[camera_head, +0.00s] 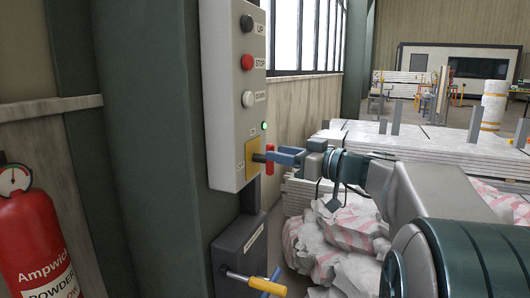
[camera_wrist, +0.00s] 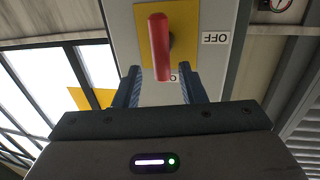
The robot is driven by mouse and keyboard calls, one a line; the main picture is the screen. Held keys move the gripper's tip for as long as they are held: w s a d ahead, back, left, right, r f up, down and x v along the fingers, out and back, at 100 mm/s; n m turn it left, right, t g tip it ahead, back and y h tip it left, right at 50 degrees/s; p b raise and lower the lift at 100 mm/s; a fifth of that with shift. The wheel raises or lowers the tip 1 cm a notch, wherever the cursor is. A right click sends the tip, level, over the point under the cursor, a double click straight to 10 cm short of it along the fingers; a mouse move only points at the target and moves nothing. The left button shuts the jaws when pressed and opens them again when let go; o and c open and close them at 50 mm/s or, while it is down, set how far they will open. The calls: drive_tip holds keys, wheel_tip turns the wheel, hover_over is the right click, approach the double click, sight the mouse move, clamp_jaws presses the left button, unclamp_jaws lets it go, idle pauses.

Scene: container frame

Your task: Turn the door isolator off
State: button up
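The door isolator is a red handle (camera_head: 270,163) on a yellow plate (camera_head: 251,158) at the bottom of a grey control box (camera_head: 225,100). The handle stands upright in the head view. In the wrist view the red handle (camera_wrist: 159,45) runs lengthwise, with an OFF label (camera_wrist: 215,38) to its right on the box. Another label near the handle's end is partly hidden. My gripper (camera_head: 277,156) is at the handle in the head view. In the wrist view its two fingers (camera_wrist: 159,78) are apart, either side of the handle's near end; contact cannot be told.
Above the isolator are UP (camera_head: 247,23), STOP (camera_head: 247,62) and DOWN (camera_head: 248,99) buttons and a lit green lamp (camera_head: 264,126). Below is a dark box (camera_head: 238,255) with a yellow-handled lever (camera_head: 258,284). A fire extinguisher (camera_head: 38,240) is left; wrapped bags (camera_head: 335,240) lie right.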

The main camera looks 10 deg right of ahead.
sight(269, 174)
drive_tip(key=shift+x, duration=1.85)
clamp_jaws()
drive_tip(key=shift+a, duration=0.3)
drive_tip(key=shift+d+f, duration=0.1)
